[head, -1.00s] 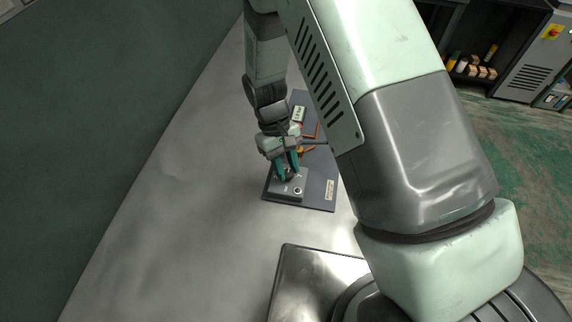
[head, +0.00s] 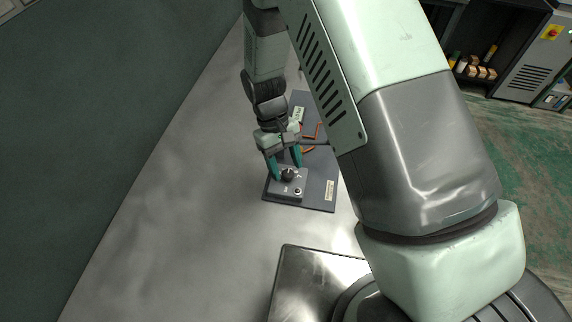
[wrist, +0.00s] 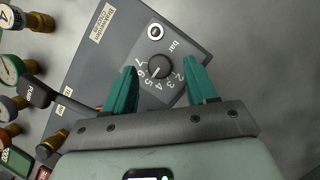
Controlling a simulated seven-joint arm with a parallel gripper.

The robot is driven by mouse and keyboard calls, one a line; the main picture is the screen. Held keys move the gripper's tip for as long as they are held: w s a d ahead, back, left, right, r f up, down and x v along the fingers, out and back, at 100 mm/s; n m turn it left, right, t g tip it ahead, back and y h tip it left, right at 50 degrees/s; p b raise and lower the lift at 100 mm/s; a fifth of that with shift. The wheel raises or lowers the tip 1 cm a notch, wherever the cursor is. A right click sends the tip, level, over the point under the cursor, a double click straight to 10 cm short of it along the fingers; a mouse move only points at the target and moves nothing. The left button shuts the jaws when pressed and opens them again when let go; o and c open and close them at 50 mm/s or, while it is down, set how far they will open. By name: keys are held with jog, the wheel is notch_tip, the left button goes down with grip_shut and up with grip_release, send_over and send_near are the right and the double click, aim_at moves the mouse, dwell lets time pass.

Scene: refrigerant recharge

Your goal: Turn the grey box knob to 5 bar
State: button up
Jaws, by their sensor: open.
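The grey box (head: 283,190) sits on a dark panel and carries a black knob (head: 289,174). In the wrist view the knob (wrist: 160,67) is ringed by numbers, with "bar" printed on the box (wrist: 172,50). Its white pointer line appears to aim at or close to the 5; the mark is small. My gripper (head: 288,172) is open, with one teal finger on each side of the knob. In the wrist view my gripper (wrist: 160,66) shows a gap between each fingertip and the knob, and nothing is held.
The dark panel (head: 320,192) lies on a grey metal table (head: 190,210). In the wrist view, gauges (wrist: 8,70), brass fittings and a black lever (wrist: 47,98) stand left of the box. A round white-ringed fitting (wrist: 156,31) is beside the knob. The table left of the panel is clear.

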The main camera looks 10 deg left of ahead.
jog(key=v, duration=1)
